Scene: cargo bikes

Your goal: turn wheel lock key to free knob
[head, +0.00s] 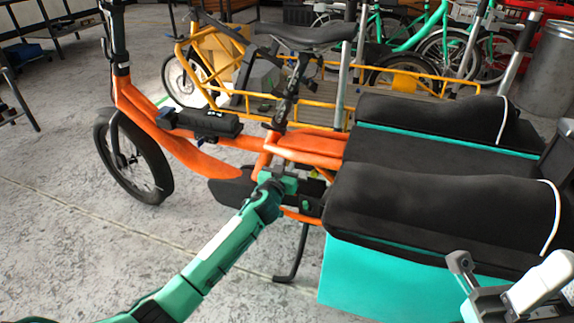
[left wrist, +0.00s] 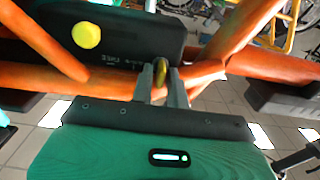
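The wheel lock key (left wrist: 161,67) is a small brass-coloured piece, seen nearly edge-on in the left wrist view. It stands in front of a black case with pale lettering on the orange bike frame. A round yellow knob (left wrist: 86,35) sits on the same case, up and left of the key. My left gripper (left wrist: 161,80) has its two grey fingers close on either side of the key, seemingly touching it. In the head view my left gripper (head: 290,183) is at the orange bike's frame, below the seat post; its fingertips and the key are hard to make out there.
The orange cargo bike (head: 190,155) has black padded cushions (head: 440,210) over a teal box (head: 395,280) on the right. A yellow cargo bike (head: 290,100) stands behind. The floor (head: 100,230) at left is clear.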

